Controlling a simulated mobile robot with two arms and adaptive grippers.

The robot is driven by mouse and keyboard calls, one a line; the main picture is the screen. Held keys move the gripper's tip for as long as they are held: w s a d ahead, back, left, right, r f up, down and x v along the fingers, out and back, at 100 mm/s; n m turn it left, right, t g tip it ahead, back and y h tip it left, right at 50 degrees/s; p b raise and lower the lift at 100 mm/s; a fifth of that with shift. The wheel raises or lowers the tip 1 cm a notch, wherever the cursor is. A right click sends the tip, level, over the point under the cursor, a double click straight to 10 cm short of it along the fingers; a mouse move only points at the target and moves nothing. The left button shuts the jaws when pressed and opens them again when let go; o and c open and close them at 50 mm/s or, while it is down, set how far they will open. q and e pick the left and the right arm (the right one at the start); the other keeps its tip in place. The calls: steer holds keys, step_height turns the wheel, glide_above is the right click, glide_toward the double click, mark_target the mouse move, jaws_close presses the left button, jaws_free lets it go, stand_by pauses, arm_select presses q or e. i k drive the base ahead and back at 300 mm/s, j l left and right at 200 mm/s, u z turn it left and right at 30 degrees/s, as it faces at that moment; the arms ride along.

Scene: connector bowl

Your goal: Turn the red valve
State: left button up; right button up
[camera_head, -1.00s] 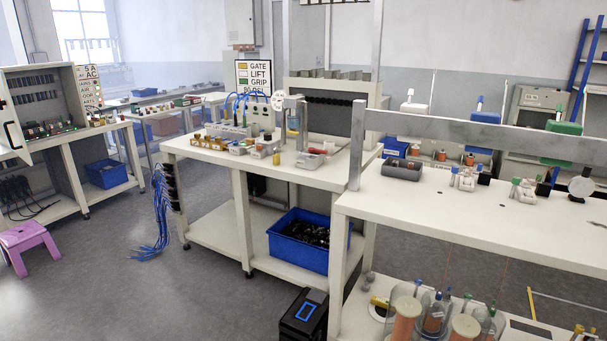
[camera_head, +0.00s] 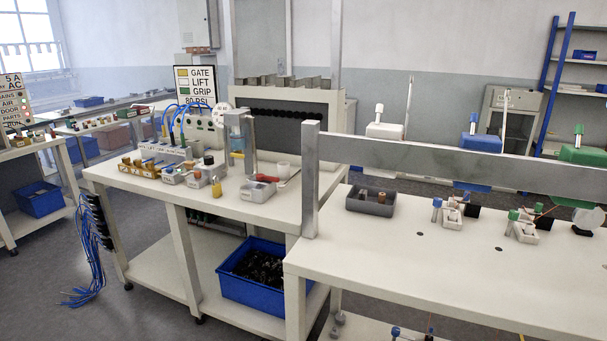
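No valve can be told for sure at this size. A small red part (camera_head: 266,178) lies at a light grey tray (camera_head: 256,192) on the middle workbench. Another tiny red spot (camera_head: 197,174) shows among the small grey boxes to its left. Whether either is the red valve I cannot tell. Neither of my grippers shows in the head view, and nothing of mine is near these parts.
The middle workbench (camera_head: 240,209) has a blue bin (camera_head: 252,288) on its lower shelf. A nearer white table (camera_head: 400,247) with a metal crossbar (camera_head: 420,153) fills the right. Blue hoses (camera_head: 88,255) hang at the bench's left end. Grey floor is clear at lower left.

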mark_target(259, 177)
steer(key=i+j+z, duration=0.4)
steer(key=j+z, duration=0.25)
steer(key=i+j+z, duration=0.1)
steer(key=j+z, duration=0.2)
steer(key=j, duration=0.15)
